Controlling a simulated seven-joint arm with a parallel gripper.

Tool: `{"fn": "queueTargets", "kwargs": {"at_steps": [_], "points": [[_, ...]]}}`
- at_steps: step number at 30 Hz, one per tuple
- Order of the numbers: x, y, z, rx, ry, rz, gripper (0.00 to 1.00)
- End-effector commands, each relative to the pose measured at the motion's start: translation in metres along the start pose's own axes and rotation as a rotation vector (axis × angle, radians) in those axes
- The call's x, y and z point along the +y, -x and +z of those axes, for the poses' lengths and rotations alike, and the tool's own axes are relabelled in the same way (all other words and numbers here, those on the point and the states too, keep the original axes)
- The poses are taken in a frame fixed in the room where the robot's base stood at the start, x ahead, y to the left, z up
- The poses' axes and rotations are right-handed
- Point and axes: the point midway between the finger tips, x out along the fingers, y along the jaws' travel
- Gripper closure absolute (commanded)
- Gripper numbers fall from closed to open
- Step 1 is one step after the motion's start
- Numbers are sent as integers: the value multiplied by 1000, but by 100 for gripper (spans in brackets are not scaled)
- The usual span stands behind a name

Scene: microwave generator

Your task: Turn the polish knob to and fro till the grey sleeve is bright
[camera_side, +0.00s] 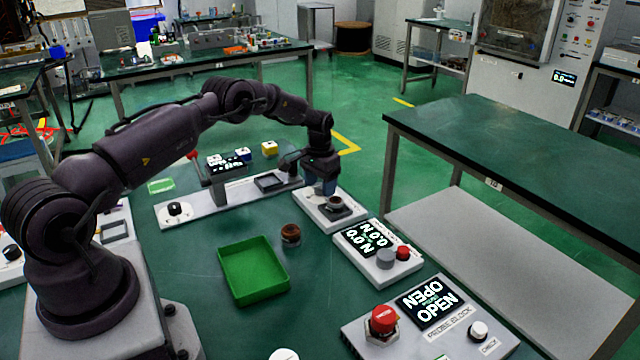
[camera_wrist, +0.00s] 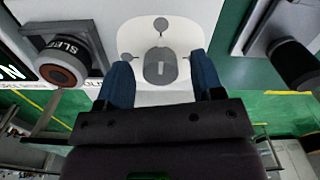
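My gripper (camera_side: 320,190) is over a white unit (camera_side: 318,214) at the back right of the bench. Its two blue fingers are apart in the wrist view (camera_wrist: 162,80). A grey rounded part (camera_wrist: 160,66) on a pale plate shows between them, with a gap at each side. A dark holder with a round part (camera_side: 335,203) stands beside the fingers in the side view. I cannot tell which part is the polish knob.
A dark cylinder (camera_wrist: 292,62) is right of the fingers. A display unit (camera_side: 378,262) with grey and red knobs stands nearby. A red-knobbed unit (camera_side: 430,325) is in front. A brown cylinder (camera_side: 290,233) and green tray (camera_side: 232,293) lie left, with clear bench between.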

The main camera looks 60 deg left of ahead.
Motion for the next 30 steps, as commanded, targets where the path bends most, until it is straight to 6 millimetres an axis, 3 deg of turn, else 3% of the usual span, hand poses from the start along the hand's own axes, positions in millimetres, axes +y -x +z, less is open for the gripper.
{"fn": "queueTargets", "kwargs": {"at_steps": [8,21,30], "points": [[0,9,0,2,0,-1,39],[0,99,0,3,0,-2,39],[0,129,0,1,0,-1,39]]}}
